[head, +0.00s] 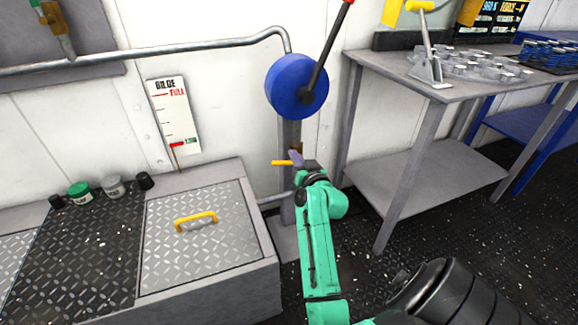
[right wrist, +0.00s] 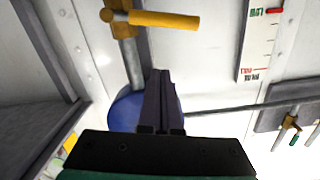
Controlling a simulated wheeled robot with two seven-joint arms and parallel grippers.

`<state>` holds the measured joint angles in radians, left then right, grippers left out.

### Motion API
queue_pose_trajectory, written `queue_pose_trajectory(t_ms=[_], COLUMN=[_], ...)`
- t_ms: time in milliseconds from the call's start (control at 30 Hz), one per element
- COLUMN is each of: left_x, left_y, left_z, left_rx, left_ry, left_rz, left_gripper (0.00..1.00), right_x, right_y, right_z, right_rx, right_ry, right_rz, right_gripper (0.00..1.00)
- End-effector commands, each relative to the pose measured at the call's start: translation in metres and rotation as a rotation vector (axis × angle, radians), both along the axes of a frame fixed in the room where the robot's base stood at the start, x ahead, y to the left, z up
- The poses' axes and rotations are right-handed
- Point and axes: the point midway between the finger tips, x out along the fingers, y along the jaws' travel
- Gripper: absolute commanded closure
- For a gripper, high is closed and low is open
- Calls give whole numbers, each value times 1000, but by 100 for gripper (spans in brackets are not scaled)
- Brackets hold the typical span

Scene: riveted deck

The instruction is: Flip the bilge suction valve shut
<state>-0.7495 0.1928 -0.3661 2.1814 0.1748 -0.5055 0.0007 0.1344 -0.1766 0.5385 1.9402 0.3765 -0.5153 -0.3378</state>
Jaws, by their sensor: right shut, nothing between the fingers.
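The valve with a yellow handle (head: 282,163) sits low on the post below the blue drum. In the right wrist view, its yellow handle (right wrist: 165,20) sticks out sideways from a brass body (right wrist: 122,22), crosswise to the grey pipe (right wrist: 131,62). My right gripper (head: 296,157) is beside the valve in the head view and hides part of it. In the right wrist view, my right gripper (right wrist: 161,74) is shut and empty, with a visible gap between its fingertips and the handle. My left gripper is not in view.
A blue drum (head: 290,85) with a red-tipped black lever stands above the valve. A bilge gauge (head: 174,115) has its red marker near the bottom. A grey bench (head: 400,75) is at right, a plated box (head: 200,250) with a yellow grip at left.

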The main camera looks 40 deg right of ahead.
Motion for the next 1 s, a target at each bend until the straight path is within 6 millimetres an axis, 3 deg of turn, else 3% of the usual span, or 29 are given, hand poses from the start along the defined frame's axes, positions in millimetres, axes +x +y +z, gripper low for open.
queue_pose_trajectory(t_ms=[67, 300, 700, 1000], left_x=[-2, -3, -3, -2], left_y=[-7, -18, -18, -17], left_z=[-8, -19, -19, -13], left_rx=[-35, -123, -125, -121], left_ry=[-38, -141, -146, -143], left_rz=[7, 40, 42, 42], left_gripper=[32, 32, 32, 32], right_x=[18, 25, 26, 26], right_y=[-6, 0, 1, 2], right_z=[-3, -37, -40, -57], right_rx=[1, 1, -8, -245], right_ry=[-4, 2, 4, 88], right_rz=[0, 1, 2, 3], right_gripper=[100, 100, 100, 100])
